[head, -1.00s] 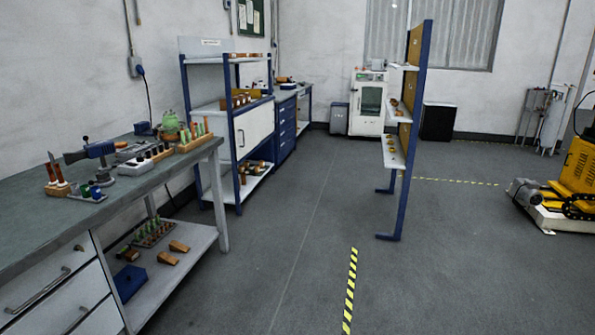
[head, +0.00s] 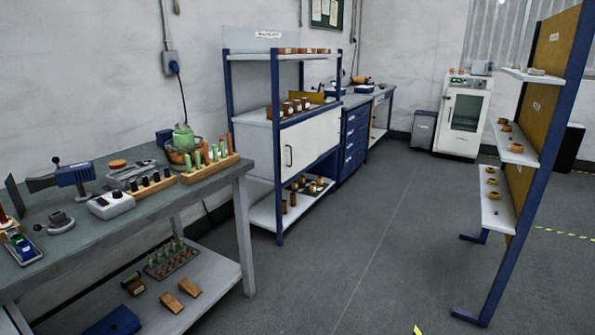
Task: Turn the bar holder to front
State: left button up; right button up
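Nothing in view can be told for certain as the bar holder. A wooden block (head: 210,168) with upright green bars stands at the right end of the workbench (head: 75,241). A dark rack (head: 172,259) with green-topped pieces sits on the bench's lower shelf. Neither my left nor my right gripper shows in the head view.
A blue-framed shelf unit (head: 276,170) stands beyond the bench. A blue drawer cabinet (head: 355,140) and a white machine (head: 464,117) stand farther back. A blue-framed rack (head: 543,113) stands at the right. The grey floor (head: 370,255) between them is open.

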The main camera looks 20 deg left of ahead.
aim_at(58, 218)
jog(key=u, duration=0.85)
jog(key=i, duration=1.35)
jog(key=u, duration=1.3)
